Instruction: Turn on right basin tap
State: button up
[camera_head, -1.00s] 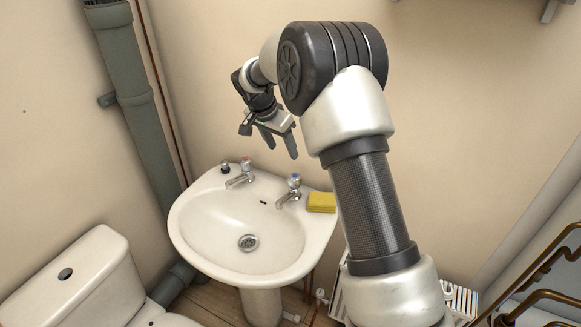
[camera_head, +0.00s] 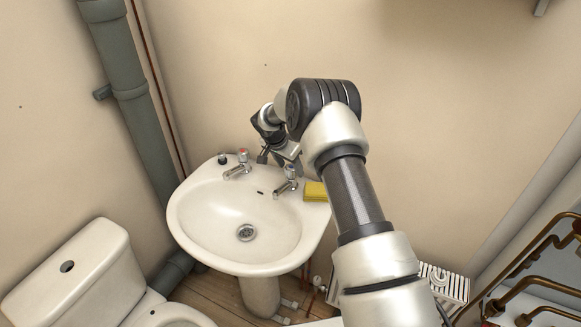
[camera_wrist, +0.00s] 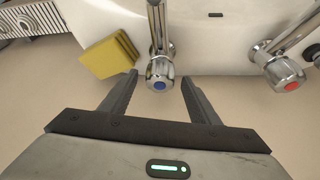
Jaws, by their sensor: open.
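The right basin tap (camera_head: 288,180) is chrome with a blue-marked top and stands at the back right of the white basin (camera_head: 205,215). In the wrist view its blue-dotted handle (camera_wrist: 160,73) lies between the tips of my open gripper (camera_wrist: 160,90), with a gap on each side. In the head view my gripper (camera_head: 279,157) is low behind the tap, its fingers partly hidden by the tap and my arm. The left tap (camera_head: 240,163), marked red, stands to the left; its red-dotted handle (camera_wrist: 279,72) is right of my fingers in the wrist view.
A yellow sponge (camera_head: 315,191) lies on the basin rim beside the right tap, close to one finger in the wrist view. A black plug (camera_head: 222,159) sits by the left tap. The wall is close behind. A toilet (camera_head: 75,270) is left; copper pipes (camera_head: 540,260) are right.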

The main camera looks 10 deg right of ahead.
jog(key=shift+w+d+f, duration=0.2)
jog(key=shift+f, duration=0.45)
jog(key=c, duration=1.1)
jog(key=shift+o, duration=0.2)
